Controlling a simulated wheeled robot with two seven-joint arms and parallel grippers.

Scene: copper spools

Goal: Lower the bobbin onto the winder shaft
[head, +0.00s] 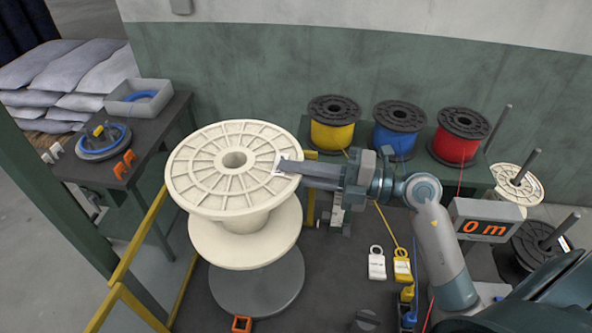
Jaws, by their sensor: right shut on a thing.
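A large cream bobbin (215,190) with a ribbed top flange and a hub hole stands upright at the centre left. My right gripper (284,166) is shut on the right edge of its top flange, with the arm reaching in from the right. Below the bobbin is a round grey plate (262,293), partly covered by the lower flange. The lower flange looks above the plate, but I cannot tell how large any gap is. The winder shaft is hidden; no shaft tip shows in the hub hole. My left gripper is not in view.
Yellow (330,137), blue (387,141) and red (456,150) wire spools stand at the back. A smaller cream spool (507,190) sits at right. Yellow rails (137,243) run on the left, beside a side table (143,145) with a grey bin.

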